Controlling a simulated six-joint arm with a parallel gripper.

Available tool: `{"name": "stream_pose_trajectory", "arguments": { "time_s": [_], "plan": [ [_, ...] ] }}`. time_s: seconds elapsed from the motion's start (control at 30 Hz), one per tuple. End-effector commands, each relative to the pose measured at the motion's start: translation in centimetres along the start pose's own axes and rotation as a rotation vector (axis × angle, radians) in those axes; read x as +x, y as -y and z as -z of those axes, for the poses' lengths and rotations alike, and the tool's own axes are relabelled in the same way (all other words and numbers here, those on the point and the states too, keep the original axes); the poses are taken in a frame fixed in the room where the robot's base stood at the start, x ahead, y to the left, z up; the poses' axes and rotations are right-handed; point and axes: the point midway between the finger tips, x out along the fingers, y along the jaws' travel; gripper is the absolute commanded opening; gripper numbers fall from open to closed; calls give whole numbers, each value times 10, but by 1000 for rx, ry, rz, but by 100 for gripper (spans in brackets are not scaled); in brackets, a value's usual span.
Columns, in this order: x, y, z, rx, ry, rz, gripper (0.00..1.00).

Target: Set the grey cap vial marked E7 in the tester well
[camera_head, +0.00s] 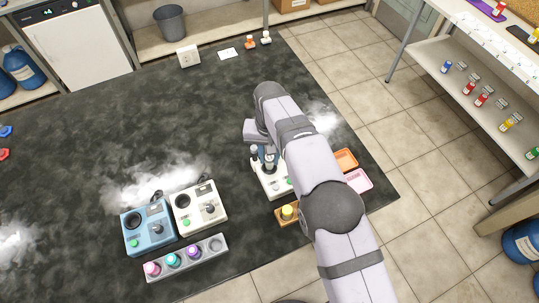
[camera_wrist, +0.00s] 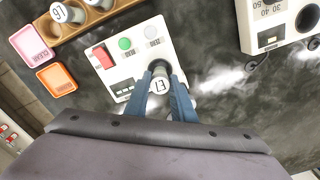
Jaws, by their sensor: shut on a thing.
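The vial marked E7 (camera_wrist: 160,84) has a pale grey cap top and is held upright between the blue fingers of my gripper (camera_wrist: 161,74) in the wrist view. It is over the edge of the white tester (camera_wrist: 118,82), which carries a red switch, a green button and a pale button. In the head view my gripper (camera_head: 269,158) is at the tester (camera_head: 275,188), which my arm partly covers. The vial's lower end and the tester well are hidden by the vial and fingers, so I cannot tell whether it is inside the well.
A wooden rack (camera_wrist: 65,34) with white-topped vials is beside the tester; an orange tray (camera_wrist: 57,79) and a pink tray (camera_wrist: 31,42) lie near it. A second white device (camera_wrist: 254,22) stands at right. A blue device (camera_head: 148,229) and a grey rack (camera_head: 213,243) stand left in the head view.

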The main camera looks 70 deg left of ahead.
Motion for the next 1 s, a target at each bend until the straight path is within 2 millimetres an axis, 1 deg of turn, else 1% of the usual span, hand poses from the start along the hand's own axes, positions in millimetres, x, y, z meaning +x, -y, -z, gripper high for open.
{"name": "stream_pose_trajectory", "arguments": {
  "time_s": [0.43, 1.0],
  "plan": [
    [4, 0, 0, 0, 0, 0, 8],
    [5, 0, 0, 0, 0, 0, 8]
  ]
}}
